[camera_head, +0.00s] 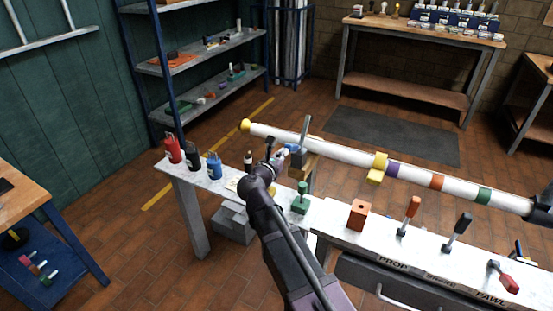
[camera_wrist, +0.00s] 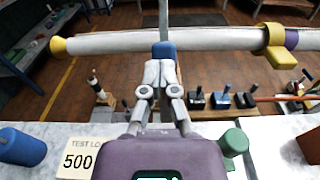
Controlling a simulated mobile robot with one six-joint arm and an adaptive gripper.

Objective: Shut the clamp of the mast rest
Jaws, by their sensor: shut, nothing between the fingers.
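The white mast (camera_head: 335,155) lies across the scene above the bench, with a yellow end cap and coloured bands; it also spans the wrist view (camera_wrist: 110,42). At the mast rest, a grey upright bar (camera_head: 305,130) rises above the mast beside a blue part (camera_head: 293,147). In the wrist view the grey bar (camera_wrist: 163,18) stands up behind the blue part (camera_wrist: 164,50). My gripper (camera_head: 282,154) is shut and empty. Its fingertips (camera_wrist: 160,66) are right at the blue part, in front of the mast; contact cannot be told. Part of the rest is hidden behind my fingers.
The bench top (camera_head: 335,220) carries a green-knobbed part (camera_head: 301,200), an orange block (camera_head: 359,213) and several levers to the right. Red, black and blue bottles stand at the left. A "TEST LO… 500" card (camera_wrist: 80,158) lies near my gripper. A yellow collar (camera_head: 378,168) sits on the mast.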

